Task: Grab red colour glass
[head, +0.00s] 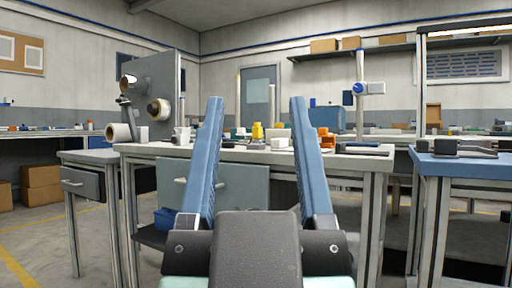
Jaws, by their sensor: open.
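My gripper (256,105) is in the middle of the head view, with its two long blue fingers spread wide apart and nothing between them. It points forward, in front of a light-topped workbench (155,150). I cannot clearly make out a red glass. Small items stand on the bench beyond my fingers: a yellow one (257,132), an orange one (326,139) partly behind the right finger, and a few white ones. They are too small to identify, and the fingers hide part of the bench top.
A grey panel with reels (158,85) stands at the bench's left end. An upright post with a blue clamp (360,88) stands at the right. A blue-topped table (465,165) is at right. Cardboard boxes (41,187) sit at far left. Open floor shows at lower left.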

